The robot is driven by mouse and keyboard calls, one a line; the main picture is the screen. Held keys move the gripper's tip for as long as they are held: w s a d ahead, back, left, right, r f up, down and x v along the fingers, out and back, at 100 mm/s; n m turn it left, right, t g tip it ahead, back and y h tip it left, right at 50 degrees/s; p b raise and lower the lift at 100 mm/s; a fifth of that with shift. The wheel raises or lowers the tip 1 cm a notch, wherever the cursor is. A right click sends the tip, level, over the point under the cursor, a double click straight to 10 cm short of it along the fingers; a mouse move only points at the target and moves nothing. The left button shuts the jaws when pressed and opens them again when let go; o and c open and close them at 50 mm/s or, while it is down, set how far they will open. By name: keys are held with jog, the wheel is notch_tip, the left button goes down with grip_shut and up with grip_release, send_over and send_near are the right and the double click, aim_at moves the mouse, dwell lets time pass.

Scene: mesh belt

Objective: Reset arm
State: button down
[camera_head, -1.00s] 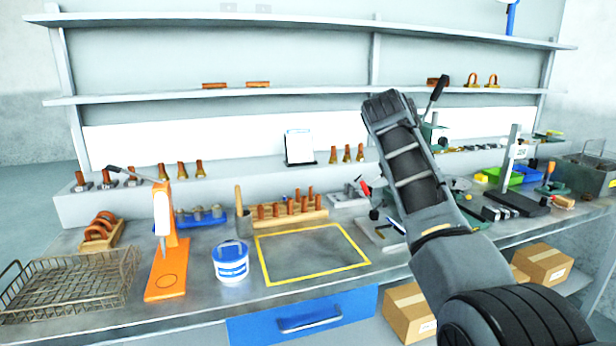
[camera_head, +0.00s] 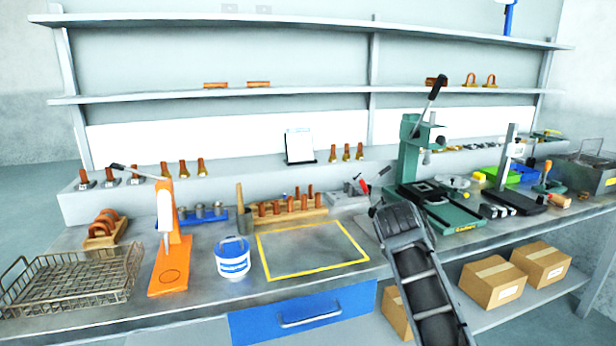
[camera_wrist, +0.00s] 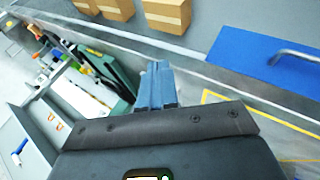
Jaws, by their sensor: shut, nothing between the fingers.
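My arm rises from the lower right of the head view, its end by the bench's front edge, right of the yellow-outlined square (camera_head: 312,250). In the wrist view my gripper (camera_wrist: 158,88) is shut, its two fingers together with nothing between them. The fingers point toward the bench's front edge, between the green press (camera_wrist: 112,82) and the blue drawer (camera_wrist: 262,58). The fingertips are not visible in the head view, where the dark arm end hides them.
A green press (camera_head: 440,205) stands right of my arm end. An orange press (camera_head: 170,255), a white tub (camera_head: 232,258) and a wire basket (camera_head: 70,285) stand on the left. Cardboard boxes (camera_head: 492,284) sit on the lower shelf. The yellow-outlined area is clear.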

jog(key=s+f+t+y, duration=0.2)
jog(key=s+f, duration=1.1)
jog(key=f, duration=0.2)
jog(key=s+a+f+t+y, duration=0.1)
jog(key=s+f, duration=0.2)
jog(key=s, duration=0.7)
jog(key=s+f+t+y, duration=0.1)
jog(key=s+f, duration=0.1)
jog(key=s, duration=0.7)
jog(key=s+r+m+t, duration=0.1)
jog(key=s+r, duration=0.2)
jog(key=s, duration=0.5)
jog(key=s+r+m+t, duration=0.1)
jog(key=s+r, duration=0.1)
jog(key=s, duration=0.6)
jog(key=s+a+r+m+t+y, duration=0.1)
jog(key=s+r+m+t, duration=0.1)
jog(key=s+r, duration=1)
notch_tip(320, 180, up, 4)
jog(key=shift+s+r+m+t, duration=0.1)
jog(key=shift+s+m+t, duration=0.2)
jog(key=shift+s+m, duration=0.1)
jog(key=c, duration=1.8)
grip_release()
jog(key=shift+w, duration=0.1)
